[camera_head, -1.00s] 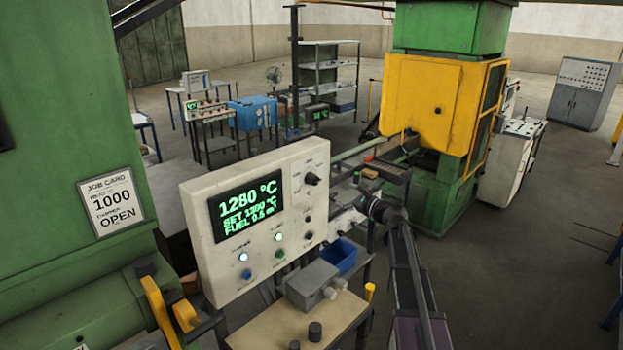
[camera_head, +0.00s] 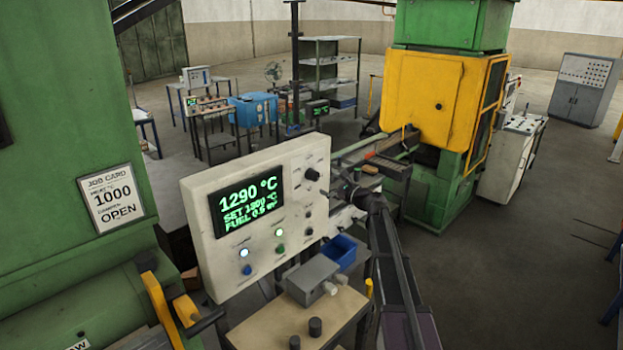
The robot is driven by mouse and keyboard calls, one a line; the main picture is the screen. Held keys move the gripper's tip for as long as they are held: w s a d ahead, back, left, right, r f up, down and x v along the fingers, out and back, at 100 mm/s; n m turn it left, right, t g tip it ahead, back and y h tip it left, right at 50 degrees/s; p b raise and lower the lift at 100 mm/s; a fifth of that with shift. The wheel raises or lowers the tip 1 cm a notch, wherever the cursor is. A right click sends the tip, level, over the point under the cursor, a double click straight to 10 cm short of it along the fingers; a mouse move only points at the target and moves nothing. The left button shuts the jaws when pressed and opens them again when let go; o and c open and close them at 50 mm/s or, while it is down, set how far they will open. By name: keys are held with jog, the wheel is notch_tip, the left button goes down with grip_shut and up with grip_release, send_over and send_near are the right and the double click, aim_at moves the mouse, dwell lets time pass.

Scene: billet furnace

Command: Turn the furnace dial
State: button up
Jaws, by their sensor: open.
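The furnace control panel (camera_head: 208,190) is a pale box with a dark screen (camera_head: 246,206) reading 1290 °C in green, a set line and a fuel line that are hard to read. A black dial (camera_head: 312,174) sits at its upper right, with smaller dark knobs (camera_head: 309,213) below it. A white-lit and a green button and a blue button (camera_head: 246,270) are under the screen. My gripper (camera_head: 338,214) is open and small in view, just right of the panel's right edge, apart from the dial as far as I can tell. Its fingertips are hard to make out.
A green furnace body (camera_head: 60,130) with a job card (camera_head: 110,198) reading 1000 and OPEN stands at left. A small table (camera_head: 262,325) with a grey box (camera_head: 313,280) and a blue bin (camera_head: 340,252) sit below the panel. A yellow-green press (camera_head: 430,95) stands behind. Open floor lies right.

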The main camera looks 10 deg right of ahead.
aim_at(316, 178)
jog(key=shift+x, duration=3.4)
jog(key=c, duration=1.2)
jog(key=shift+o, duration=0.2)
jog(key=shift+s+a, duration=0.1)
jog(key=shift+a, duration=0.05)
